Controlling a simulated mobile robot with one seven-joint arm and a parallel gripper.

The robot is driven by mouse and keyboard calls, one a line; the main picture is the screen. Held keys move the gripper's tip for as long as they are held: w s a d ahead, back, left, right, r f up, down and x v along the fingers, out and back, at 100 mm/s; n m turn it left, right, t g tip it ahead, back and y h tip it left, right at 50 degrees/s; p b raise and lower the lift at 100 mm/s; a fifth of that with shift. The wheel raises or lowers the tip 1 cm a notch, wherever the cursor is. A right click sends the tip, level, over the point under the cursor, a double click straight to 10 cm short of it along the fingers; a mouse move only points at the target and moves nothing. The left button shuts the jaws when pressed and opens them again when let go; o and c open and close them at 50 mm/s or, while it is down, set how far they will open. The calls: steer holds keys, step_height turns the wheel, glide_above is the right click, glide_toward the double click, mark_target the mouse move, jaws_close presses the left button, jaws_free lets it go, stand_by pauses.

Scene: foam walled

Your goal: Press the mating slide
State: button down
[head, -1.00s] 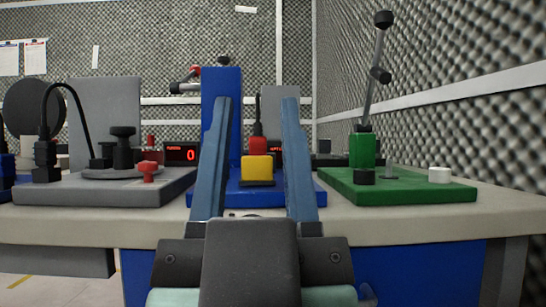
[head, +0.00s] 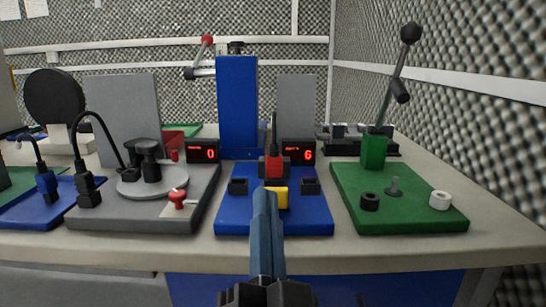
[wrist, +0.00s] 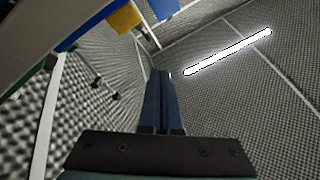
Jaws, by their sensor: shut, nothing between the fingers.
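A blue fixture base (head: 235,215) stands on the bench with a tall blue column behind. A yellow block (head: 281,197), likely the mating slide, sits on it below a black and red plug-like part (head: 273,165), between two small black blocks. My gripper (head: 265,192) is shut and empty, its fingertips in front of the yellow block and covering its left part. Whether they touch it cannot be told in the head view. In the wrist view the yellow block (wrist: 123,18) shows at the top, up and left of my shut fingertips (wrist: 160,73), apart from them in the picture.
A grey fixture (head: 120,215) with a round disc and red knob stands on the left. A green base (head: 400,212) with a tall lever (head: 395,85) stands on the right. Red displays (head: 203,152) read 0 and 6 (head: 298,151). The bench front edge is clear.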

steer(key=s+f+m+g+p, duration=0.1)
steer(key=s+m+p, duration=0.3)
steer(key=p, duration=0.8)
steer(key=s+f+m+g+h+p, duration=0.1)
steer(key=s+m+g+p, duration=0.3)
steer(key=m+p, duration=0.4)
steer(key=f+p, duration=0.1)
steer(key=p, duration=0.3)
steer(key=shift+d+f+g, duration=0.15)
steer(key=shift+d+g, duration=0.15)
steer(key=shift+d, duration=0.05)
steer(key=shift+w, duration=0.15)
steer(key=w+p, duration=0.1)
steer(key=w, duration=1.3)
